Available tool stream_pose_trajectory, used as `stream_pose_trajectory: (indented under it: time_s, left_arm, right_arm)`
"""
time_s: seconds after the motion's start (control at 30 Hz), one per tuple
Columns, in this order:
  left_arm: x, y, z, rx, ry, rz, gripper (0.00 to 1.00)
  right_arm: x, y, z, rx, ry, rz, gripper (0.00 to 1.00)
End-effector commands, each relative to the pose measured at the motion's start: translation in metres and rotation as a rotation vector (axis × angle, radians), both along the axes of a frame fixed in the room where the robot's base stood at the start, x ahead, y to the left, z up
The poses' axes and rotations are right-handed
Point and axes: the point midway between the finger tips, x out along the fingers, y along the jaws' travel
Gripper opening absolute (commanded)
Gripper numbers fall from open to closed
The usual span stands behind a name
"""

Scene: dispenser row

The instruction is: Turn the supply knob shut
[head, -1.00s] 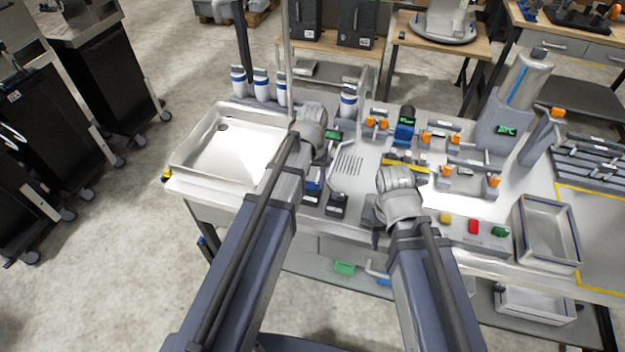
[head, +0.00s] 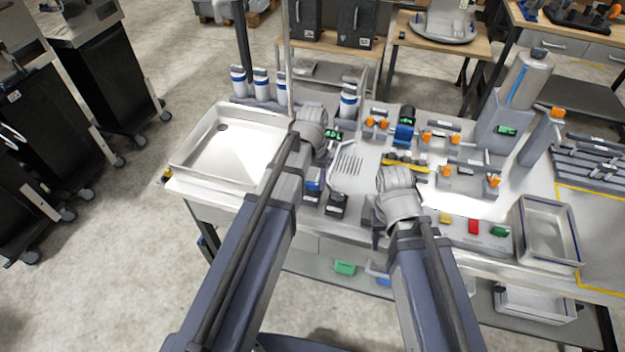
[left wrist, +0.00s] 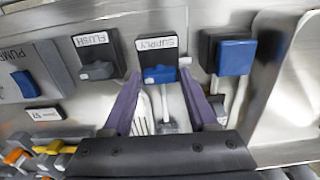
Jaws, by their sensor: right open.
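The supply knob (left wrist: 160,74) is blue, on a dark block under a white SUPPLY label (left wrist: 157,43) in the left wrist view. It is the small blue piece (head: 313,185) beside my left wrist in the head view. My left gripper (left wrist: 160,84) is open, with its purple fingers on either side of the knob's near edge; I cannot tell whether they touch it. In the head view, my left gripper's fingers are hidden behind the wrist. My right gripper (head: 377,240) hangs over the bench front, mostly hidden by its wrist.
A grey flush knob (left wrist: 97,70) is left of the supply knob, and a blue-capped block (left wrist: 236,57) is right of it. A PUMP panel with a blue switch (left wrist: 27,83) is farther left. A sink basin (head: 225,150) fills the bench's left end.

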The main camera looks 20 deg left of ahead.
Motion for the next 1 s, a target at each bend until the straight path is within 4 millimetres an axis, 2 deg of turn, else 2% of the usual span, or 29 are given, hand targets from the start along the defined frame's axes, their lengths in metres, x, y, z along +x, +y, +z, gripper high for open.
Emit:
stream_pose_trajectory:
  time_s: [0.03,0.2,0.47,0.63,1.0]
  left_arm:
    - [0.0,0.0,0.0,0.0,0.0,0.0,0.66]
    - [0.0,0.0,0.0,0.0,0.0,0.001,0.82]
    - [0.0,0.0,0.001,0.0,0.0,0.002,0.82]
    - [0.0,0.0,0.009,0.0,0.0,0.002,0.82]
    - [0.0,0.0,0.054,0.0,0.0,0.002,0.82]
  right_arm:
    - [0.0,0.0,0.0,0.0,0.0,0.0,0.5]
    - [0.0,0.0,0.0,0.0,0.0,0.0,0.5]
    - [0.0,0.0,0.001,0.0,0.0,0.0,0.5]
    - [0.0,0.0,0.009,0.0,0.0,0.0,0.5]
    - [0.0,0.0,0.054,0.0,0.0,0.002,0.5]
